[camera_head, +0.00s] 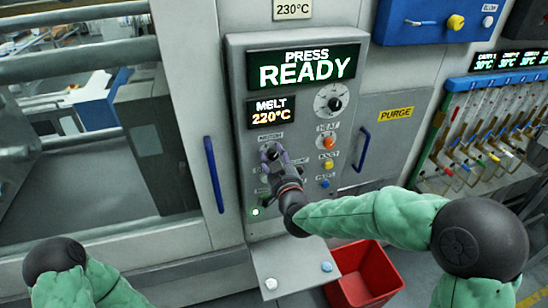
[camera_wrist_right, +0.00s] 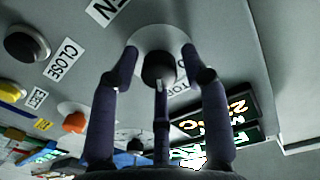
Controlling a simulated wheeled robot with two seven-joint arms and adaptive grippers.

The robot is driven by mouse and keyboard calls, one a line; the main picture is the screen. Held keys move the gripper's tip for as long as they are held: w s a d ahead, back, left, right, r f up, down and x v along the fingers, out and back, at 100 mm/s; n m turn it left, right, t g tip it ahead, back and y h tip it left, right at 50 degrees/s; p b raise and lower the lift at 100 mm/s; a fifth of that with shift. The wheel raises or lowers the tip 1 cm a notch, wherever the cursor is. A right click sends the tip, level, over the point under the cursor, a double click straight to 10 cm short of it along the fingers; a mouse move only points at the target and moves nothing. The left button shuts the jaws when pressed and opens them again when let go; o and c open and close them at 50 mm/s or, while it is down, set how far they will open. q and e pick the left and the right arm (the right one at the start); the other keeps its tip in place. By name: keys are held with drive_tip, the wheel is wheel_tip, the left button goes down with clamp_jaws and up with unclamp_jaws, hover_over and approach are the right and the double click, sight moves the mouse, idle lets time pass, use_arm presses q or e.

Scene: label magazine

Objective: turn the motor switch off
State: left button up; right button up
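The knob at my right gripper (camera_wrist_right: 164,72) is black and round on a pale disc, in the wrist view (camera_wrist_right: 159,68). I take it to be the motor switch, though its label is mostly covered. The gripper's fingers stand spread around the knob, with small gaps visible beside it; contact cannot be told. In the head view, my right gripper (camera_head: 273,160) is at the left column of the control panel (camera_head: 238,100), hiding most of the switch. My left gripper is out of view; only part of the left arm shows at the lower left.
A selector dial (camera_head: 331,101), an orange heat knob (camera_head: 328,143) and a yellow button (camera_head: 327,165) sit to the right on the panel. The screen (camera_head: 303,68) reads PRESS READY. A green light (camera_head: 255,212) glows lower left. A red bin (camera_head: 365,275) stands below.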

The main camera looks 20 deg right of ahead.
clamp_jaws()
drive_tip(key=shift+n, duration=0.3)
drive_tip(key=shift+n+b, duration=0.55)
drive_tip(key=shift+n, duration=0.65)
drive_tip(key=n, duration=0.3)
drive_tip(key=shift+r+n+b, duration=0.1)
drive_tip(key=shift+n+b, duration=0.2)
drive_tip(key=n, duration=0.3)
drive_tip(key=shift+n, duration=2.3)
drive_tip(key=shift+y, duration=0.3)
